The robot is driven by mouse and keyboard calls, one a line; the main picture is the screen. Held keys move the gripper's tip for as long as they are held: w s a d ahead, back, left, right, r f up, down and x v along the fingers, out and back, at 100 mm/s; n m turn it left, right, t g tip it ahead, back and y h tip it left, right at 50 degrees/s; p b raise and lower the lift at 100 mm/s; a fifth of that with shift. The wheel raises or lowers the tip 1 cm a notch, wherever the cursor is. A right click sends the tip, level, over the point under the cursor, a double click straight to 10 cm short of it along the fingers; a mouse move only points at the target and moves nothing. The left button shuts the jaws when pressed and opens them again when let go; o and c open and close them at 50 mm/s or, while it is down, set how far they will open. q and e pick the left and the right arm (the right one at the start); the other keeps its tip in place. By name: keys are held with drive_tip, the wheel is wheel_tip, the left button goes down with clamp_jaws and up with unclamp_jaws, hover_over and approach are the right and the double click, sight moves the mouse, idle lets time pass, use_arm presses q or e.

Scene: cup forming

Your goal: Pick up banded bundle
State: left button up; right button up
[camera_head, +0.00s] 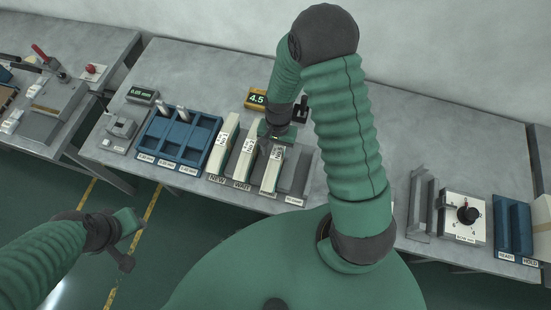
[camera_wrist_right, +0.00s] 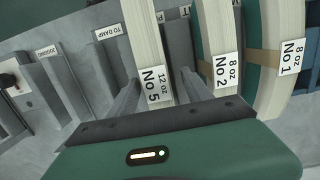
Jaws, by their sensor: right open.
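Three cream bundles stand in a row of grey slots on the bench: No 1 (camera_head: 223,146), No 2 (camera_head: 245,156) and No 5 (camera_head: 271,172). In the right wrist view, No 1 (camera_wrist_right: 300,35) and No 2 (camera_wrist_right: 222,30) show brown bands; on No 5 (camera_wrist_right: 143,35) I see no band. My right gripper (camera_head: 270,145) is open over the row, at No 5. In the wrist view its fingers (camera_wrist_right: 155,95) reach down on either side of No 5; contact is unclear. My left gripper (camera_head: 130,238) hangs off the bench's front edge, its jaw opening unclear.
A blue tray (camera_head: 180,136) with metal pins stands left of the bundles. A grey slot (camera_head: 296,172) lies right of No 5. A dial box (camera_head: 463,216) and blue READY and HOLD trays (camera_head: 513,228) stand at the right.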

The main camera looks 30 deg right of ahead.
sight(264, 162)
drive_tip(key=f, duration=0.1)
drive_tip(key=s+f, duration=0.1)
drive_tip(key=f, duration=0.1)
drive_tip(key=shift+d+f, duration=0.15)
drive_tip(key=shift+f, duration=0.1)
drive_tip(key=shift+w+a, duration=0.15)
drive_tip(key=shift+a, duration=0.35)
drive_tip(key=c, duration=0.5)
drive_tip(key=shift+r, duration=0.1)
drive_tip(key=c, duration=0.5)
drive_tip(key=shift+d, duration=0.25)
clamp_jaws()
